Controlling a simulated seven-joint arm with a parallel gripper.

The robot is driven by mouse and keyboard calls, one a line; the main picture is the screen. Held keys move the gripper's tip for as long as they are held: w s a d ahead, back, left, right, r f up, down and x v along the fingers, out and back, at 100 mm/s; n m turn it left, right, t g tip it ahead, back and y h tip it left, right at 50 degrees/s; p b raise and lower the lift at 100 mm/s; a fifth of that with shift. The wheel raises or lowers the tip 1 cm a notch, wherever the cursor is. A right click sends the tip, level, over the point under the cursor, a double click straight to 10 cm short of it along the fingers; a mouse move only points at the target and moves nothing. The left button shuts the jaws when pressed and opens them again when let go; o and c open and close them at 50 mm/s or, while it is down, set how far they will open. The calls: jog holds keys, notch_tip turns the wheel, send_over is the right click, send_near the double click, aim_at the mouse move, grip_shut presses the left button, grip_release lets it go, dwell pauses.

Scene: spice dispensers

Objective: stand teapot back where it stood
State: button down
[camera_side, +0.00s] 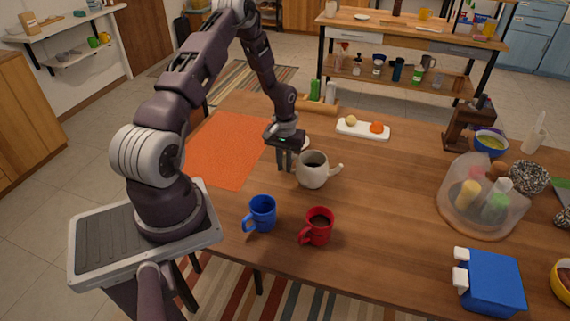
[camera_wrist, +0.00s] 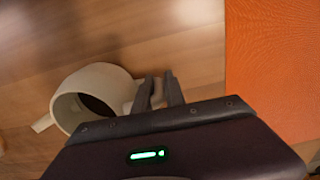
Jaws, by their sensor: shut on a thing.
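The teapot (camera_side: 313,179) is a pale, lidless pot with dark contents, upright over the wooden table, with its spout pointing right in the side view. I cannot tell whether its base touches the table. In the wrist view the teapot (camera_wrist: 100,77) is left of the fingers, its open mouth and spout visible. My gripper (camera_side: 285,167) is at its handle side, pointing down, shut on the handle. The fingers of my gripper (camera_wrist: 160,90) partly cover the handle in the wrist view.
A blue mug (camera_side: 263,212) and a red mug (camera_side: 318,230) stand in front. An orange mat (camera_side: 225,145) lies left. A white tray with food (camera_side: 352,132) is behind. A clear bin (camera_side: 455,220) holds bottles at right. The table between teapot and bin is clear.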

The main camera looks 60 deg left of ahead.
jog(key=c, duration=1.4)
grip_release()
notch_tip(320, 180, up, 12)
jog(key=shift+d+r, duration=0.1)
jog(key=shift+r, duration=0.1)
jog(key=d+r+m+t+y, duration=0.1)
jog(key=d+r+m, duration=0.2)
jog(key=d+r, duration=0.8)
jog(key=s+d+r+m+t, duration=0.2)
jog(key=s+d+r+m, duration=0.1)
jog(key=s+d+r, duration=0.65)
jog(key=s+d+r+m+t, duration=0.1)
jog(key=s+d, duration=0.1)
jog(key=s, duration=0.1)
jog(key=s+d+r+m, duration=0.1)
jog(key=s, duration=0.2)
jog(key=s+d+r+t+h, duration=0.1)
jog(key=s+d, duration=0.1)
jog(key=s, duration=0.1)
jog(key=shift+s+d+r+m+t, duration=0.2)
jog(key=shift+s+d+m+t, duration=0.1)
jog(key=shift+m, duration=0.1)
